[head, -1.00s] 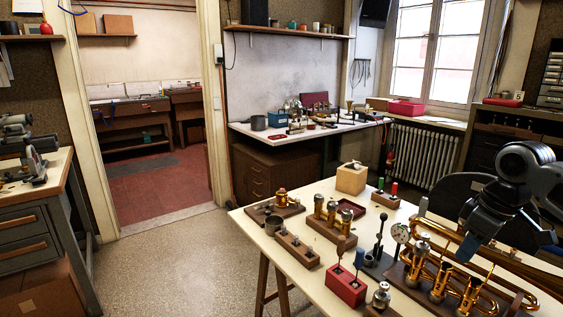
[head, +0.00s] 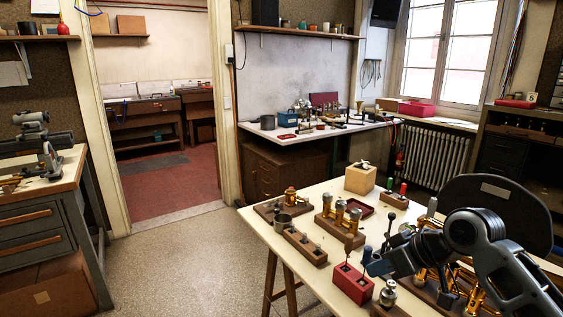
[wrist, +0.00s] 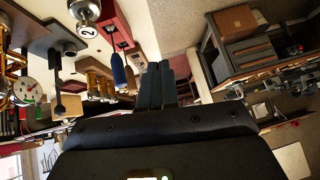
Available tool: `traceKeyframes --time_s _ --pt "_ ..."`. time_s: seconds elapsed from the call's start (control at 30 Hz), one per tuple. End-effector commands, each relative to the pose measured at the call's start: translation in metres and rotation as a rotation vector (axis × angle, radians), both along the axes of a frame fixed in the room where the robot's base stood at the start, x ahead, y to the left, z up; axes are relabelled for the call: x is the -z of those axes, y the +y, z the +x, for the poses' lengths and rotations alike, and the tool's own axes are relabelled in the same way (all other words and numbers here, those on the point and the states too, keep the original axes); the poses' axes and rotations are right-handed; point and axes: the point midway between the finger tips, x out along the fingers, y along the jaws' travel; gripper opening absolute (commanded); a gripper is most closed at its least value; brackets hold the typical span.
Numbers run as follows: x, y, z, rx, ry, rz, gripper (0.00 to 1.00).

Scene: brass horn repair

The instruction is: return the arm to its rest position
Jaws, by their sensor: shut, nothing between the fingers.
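My gripper (head: 376,267) is at the lower right of the head view, above the white worktable (head: 258,222) near the red block (head: 352,282). My arm covers much of the brass horn (head: 478,300) there. In the wrist view my gripper's fingers (wrist: 160,84) are together with nothing between them. They point out past the table edge toward the floor. A blue-handled tool (wrist: 121,72) appears just left of the fingers in that view.
Open floor (head: 190,255) lies left of the table.

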Motion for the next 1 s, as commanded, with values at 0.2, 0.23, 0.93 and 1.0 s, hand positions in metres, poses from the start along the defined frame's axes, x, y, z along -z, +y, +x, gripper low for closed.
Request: traceKeyframes --time_s 0.2,0.23,0.93,1.0 --pt "0.012 0.08 -0.019 0.082 -0.121 0.22 0.0" --pt "0.013 0.087 -0.023 0.1 -0.136 0.247 0.0" --pt "0.069 0.131 -0.189 0.593 -0.33 0.529 0.0" --pt "0.074 0.124 -0.214 0.639 -0.343 0.518 0.0"
